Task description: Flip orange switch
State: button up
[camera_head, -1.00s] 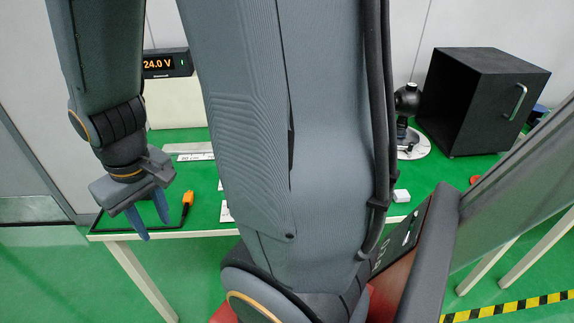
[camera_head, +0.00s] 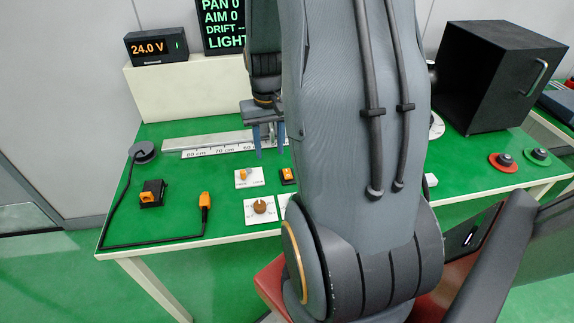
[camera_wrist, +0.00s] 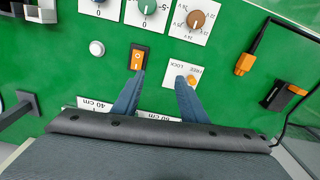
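The orange switch (camera_wrist: 137,60) is a rocker in a black housing on the green table. In the head view it (camera_head: 287,175) shows partly beside my arm. My gripper (camera_wrist: 160,76) is open and empty, its two blue fingers apart. In the wrist view, the left fingertip lies just below the switch in the picture; I cannot tell whether it touches. The right fingertip is by a FREE/LOCK plate (camera_wrist: 180,71) with a small orange knob. In the head view my gripper (camera_head: 270,148) hangs behind the switch, partly hidden by my arm.
Near the switch are a brown knob (camera_wrist: 196,19), a green knob (camera_wrist: 149,6) and a white button (camera_wrist: 97,48). An orange plug (camera_head: 205,200) with black cable and a black socket (camera_head: 151,194) lie left. A ruler (camera_head: 217,150) lies behind. A black box (camera_head: 490,75) stands right.

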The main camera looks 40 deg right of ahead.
jog(key=m, duration=0.1)
send_near(287, 171)
jog(key=shift+w+f+p, duration=0.15)
jog(key=shift+f+p, duration=0.65)
jog(key=shift+f, duration=2.85)
jog(key=shift+c, duration=0.3)
